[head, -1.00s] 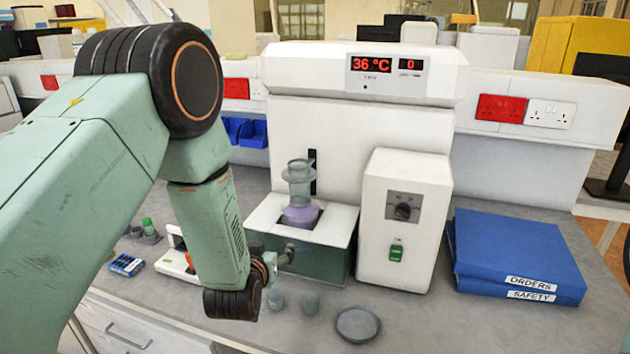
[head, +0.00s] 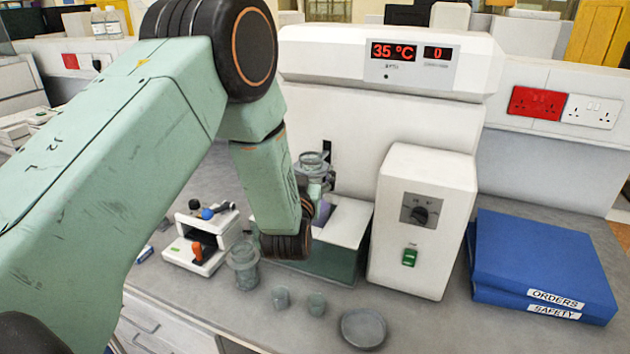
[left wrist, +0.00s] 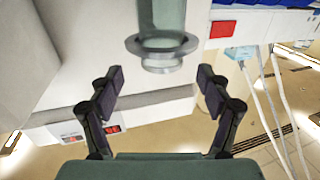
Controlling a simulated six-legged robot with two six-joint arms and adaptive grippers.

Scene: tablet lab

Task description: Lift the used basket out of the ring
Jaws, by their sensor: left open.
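The clear basket (head: 312,163) stands upright in the ring over the bath on the white-topped tester. Its lower part and the purple liquid below it are partly hidden by my left wrist. In the left wrist view the glassy tube (left wrist: 163,22) with a pale flange (left wrist: 162,46) hangs centred ahead of my fingers. My left gripper (left wrist: 160,80) is open and empty, one finger to each side of the tube's line, with gaps on both sides. My right gripper is not in view.
The tester (head: 390,66) reads 35 °C and 0. A white control box (head: 425,215) stands right of the bath. A glass vessel (head: 243,265), two small cups (head: 281,297) and a shallow dish (head: 363,328) stand in front. Blue binders (head: 540,258) lie at the right.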

